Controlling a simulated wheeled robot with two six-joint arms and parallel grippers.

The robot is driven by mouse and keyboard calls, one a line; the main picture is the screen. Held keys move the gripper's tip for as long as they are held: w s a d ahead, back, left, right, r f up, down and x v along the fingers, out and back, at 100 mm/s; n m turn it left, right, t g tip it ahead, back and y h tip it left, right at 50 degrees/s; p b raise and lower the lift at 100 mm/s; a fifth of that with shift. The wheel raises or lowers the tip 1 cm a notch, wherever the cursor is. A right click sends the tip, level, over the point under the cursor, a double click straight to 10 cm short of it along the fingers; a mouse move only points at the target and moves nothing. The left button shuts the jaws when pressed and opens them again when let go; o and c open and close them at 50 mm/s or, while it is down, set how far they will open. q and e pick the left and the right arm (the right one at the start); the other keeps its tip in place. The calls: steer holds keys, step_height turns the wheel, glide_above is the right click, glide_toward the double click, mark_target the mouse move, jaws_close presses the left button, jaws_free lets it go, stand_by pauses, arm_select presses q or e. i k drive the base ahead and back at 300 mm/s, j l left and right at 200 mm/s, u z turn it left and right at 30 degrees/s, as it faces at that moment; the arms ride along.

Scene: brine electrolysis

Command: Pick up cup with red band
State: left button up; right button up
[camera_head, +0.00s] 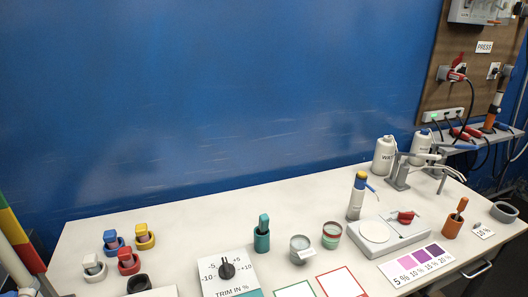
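The cup with a red band (331,234) stands upright on the white table (200,215), right of the table's middle. It is a small clear cup with a red ring near the rim and something greenish low in it. Close to its left stands a similar cup with a grey band (299,248), a small white label at its front. Neither of my grippers is in view, so nothing is seen touching the cup.
A teal holder (262,238) stands left of the cups. Right are a bottle with a blue and yellow top (357,196) and a white device with a round plate (374,231). Red- and green-framed cards lie in front. Coloured holders stand at left. The table behind the cups is clear.

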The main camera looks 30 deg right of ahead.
mark_target(332, 230)
steer(key=z, duration=1.55)
steer(key=i+l, duration=0.1)
steer(key=l, duration=0.9)
steer(key=i+u, duration=0.05)
